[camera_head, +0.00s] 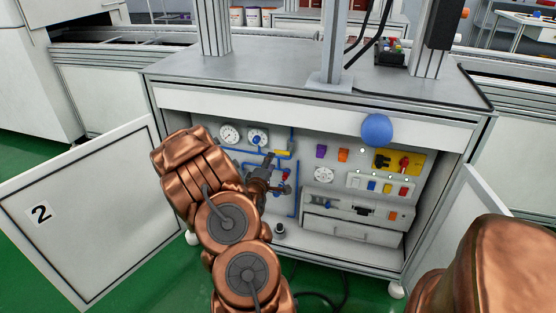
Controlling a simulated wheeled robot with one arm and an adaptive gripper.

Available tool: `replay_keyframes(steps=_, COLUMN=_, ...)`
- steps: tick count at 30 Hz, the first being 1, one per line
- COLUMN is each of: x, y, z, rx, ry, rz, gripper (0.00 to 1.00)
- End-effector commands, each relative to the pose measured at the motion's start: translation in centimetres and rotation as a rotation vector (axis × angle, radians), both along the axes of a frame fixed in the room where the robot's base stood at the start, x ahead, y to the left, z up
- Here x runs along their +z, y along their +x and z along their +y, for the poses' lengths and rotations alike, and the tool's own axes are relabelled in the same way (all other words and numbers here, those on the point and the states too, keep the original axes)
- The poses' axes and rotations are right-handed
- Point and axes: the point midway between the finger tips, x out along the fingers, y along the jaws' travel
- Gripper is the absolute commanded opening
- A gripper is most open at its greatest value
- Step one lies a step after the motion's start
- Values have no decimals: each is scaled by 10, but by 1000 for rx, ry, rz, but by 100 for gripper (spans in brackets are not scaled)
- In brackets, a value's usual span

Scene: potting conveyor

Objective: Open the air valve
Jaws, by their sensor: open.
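Inside the open cabinet (310,232), blue air piping (297,200) runs over the back panel. A yellow fitting (283,153) sits on it, and a small red part (285,176) shows below. I cannot tell for certain which of these is the air valve, nor its handle position. My gripper (277,172) is open in front of the piping, just below the yellow fitting and beside the red part. It hides part of the piping. I cannot tell whether it touches anything. No object shows between its fingers.
Pressure gauges (230,134) sit left of the piping. A yellow plate with a red switch (404,163) and coloured buttons (388,188) are at right. A blue ball (377,129) shows at the upper frame. The left door (90,215) and right door (477,205) stand open.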

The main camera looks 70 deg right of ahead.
Motion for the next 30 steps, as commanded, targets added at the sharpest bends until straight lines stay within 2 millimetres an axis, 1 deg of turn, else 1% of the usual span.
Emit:
replay_keyframes(steps=1, x=-4, y=-3, z=-2, rx=-4, ry=-10, rz=11, gripper=41)
replay_keyframes(steps=5, x=-3, y=-6, z=-7, rx=-8, ry=-24, rz=20, gripper=41)
replay_keyframes(steps=8, x=-3, y=-6, z=-15, rx=-9, ry=-25, rz=18, gripper=41)
replay_keyframes(steps=15, x=-3, y=-2, z=-45, rx=-9, ry=-24, rz=17, gripper=41)
replay_keyframes(steps=21, x=-2, y=1, z=-67, rx=-8, ry=-25, rz=15, gripper=41)
replay_keyframes(steps=25, x=-3, y=2, z=-75, rx=-7, ry=-22, rz=17, gripper=41)
replay_keyframes(steps=30, x=-2, y=3, z=-80, rx=-6, ry=-22, rz=19, gripper=41)
